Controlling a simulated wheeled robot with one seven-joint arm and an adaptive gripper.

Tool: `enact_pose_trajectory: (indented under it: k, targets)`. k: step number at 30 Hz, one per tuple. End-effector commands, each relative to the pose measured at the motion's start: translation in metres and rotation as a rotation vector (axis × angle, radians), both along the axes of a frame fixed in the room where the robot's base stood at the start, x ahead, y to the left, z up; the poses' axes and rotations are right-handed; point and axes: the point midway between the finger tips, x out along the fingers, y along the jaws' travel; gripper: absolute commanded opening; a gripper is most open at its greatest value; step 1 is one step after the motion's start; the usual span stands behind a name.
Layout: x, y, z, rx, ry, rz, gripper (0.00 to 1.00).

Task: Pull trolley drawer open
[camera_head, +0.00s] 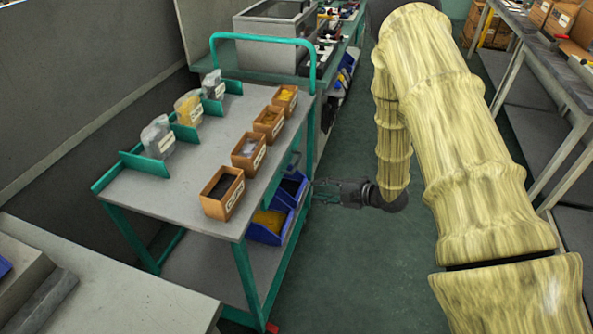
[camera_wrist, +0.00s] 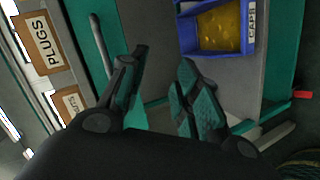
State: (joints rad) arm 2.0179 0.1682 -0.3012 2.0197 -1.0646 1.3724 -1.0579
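The trolley (camera_head: 185,210) has a grey top and a teal frame, and stands left of my gripper. My gripper (camera_head: 318,190) is beside its right side, below the level of the top, pointing toward it. In the wrist view my gripper (camera_wrist: 161,62) is open, its two fingers apart with nothing seen between them. A slim grey bar (camera_wrist: 101,45) shows left of the fingers; I cannot tell whether it is a drawer handle.
On the trolley top stand several cardboard boxes (camera_head: 222,192) and bags (camera_head: 158,137). A blue bin (camera_head: 267,228) with yellow contents sits lower down; it also shows in the wrist view (camera_wrist: 198,51). A grey bench (camera_head: 110,300) is at front left. Green floor (camera_head: 350,270) right of the trolley is clear.

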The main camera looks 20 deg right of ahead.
Motion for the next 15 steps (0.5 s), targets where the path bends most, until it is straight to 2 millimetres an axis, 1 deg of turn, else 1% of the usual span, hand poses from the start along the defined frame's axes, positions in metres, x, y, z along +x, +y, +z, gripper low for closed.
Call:
enact_pose_trajectory:
  k: [1,3,7,11,15]
  targets:
    - [0.009,-0.006,0.014,-0.028,-0.088,0.070,0.32]
    - [0.016,-0.013,0.034,-0.066,-0.199,0.162,0.32]
    - [0.020,-0.021,0.058,-0.110,-0.335,0.280,0.32]
    - [0.021,-0.023,0.069,-0.130,-0.396,0.331,0.32]
    - [0.025,-0.017,0.069,-0.133,-0.405,0.340,0.32]
